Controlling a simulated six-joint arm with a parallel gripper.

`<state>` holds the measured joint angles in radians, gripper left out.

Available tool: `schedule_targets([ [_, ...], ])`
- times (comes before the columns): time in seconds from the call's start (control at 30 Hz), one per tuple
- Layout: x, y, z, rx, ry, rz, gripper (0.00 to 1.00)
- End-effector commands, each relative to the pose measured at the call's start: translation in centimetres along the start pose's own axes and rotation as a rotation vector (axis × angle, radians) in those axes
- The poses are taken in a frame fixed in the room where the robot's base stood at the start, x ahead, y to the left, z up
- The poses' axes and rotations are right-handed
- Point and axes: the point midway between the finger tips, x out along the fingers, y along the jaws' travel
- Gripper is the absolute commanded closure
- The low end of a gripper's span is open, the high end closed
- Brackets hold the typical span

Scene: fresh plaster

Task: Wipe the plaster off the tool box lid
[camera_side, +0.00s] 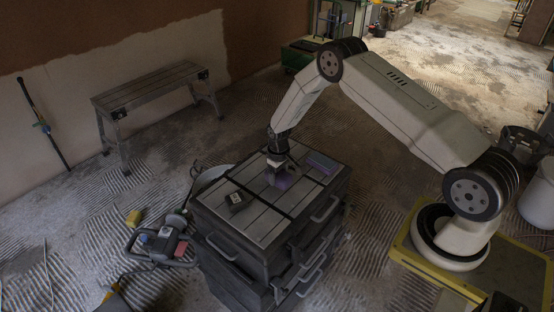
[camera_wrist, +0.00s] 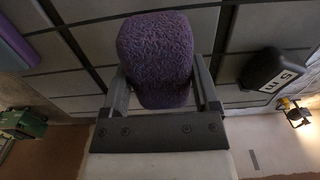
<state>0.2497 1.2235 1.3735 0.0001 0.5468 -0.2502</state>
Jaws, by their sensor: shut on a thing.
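The dark tool box stack (camera_side: 245,250) stands on the floor, and its lid (camera_side: 260,222) has grey panels with black grooves. My gripper (camera_side: 279,163) is over the back middle of the lid, pointing down. It is shut on a purple fuzzy cloth or sponge (camera_wrist: 156,50), which sits between both fingers in the wrist view. The purple sponge (camera_side: 282,180) is low in the side view, at or just above the lid; I cannot tell whether it touches. I cannot clearly make out plaster on the lid (camera_wrist: 70,92) in either view.
A black tape measure (camera_side: 238,199) lies on the lid at front left, also in the wrist view (camera_wrist: 272,70). A flat purple item (camera_side: 322,162) lies at the lid's back right. A power tool (camera_side: 163,245) is on the floor at left. A step bench (camera_side: 150,90) stands behind.

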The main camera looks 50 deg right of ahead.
Motion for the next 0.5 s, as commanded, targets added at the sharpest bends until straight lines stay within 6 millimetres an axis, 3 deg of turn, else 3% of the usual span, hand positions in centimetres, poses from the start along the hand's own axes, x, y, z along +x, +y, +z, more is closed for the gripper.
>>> schedule_targets([
  [0.5,-4.7,0.1,-0.1,0.000,0.004,0.001,0.86],
])
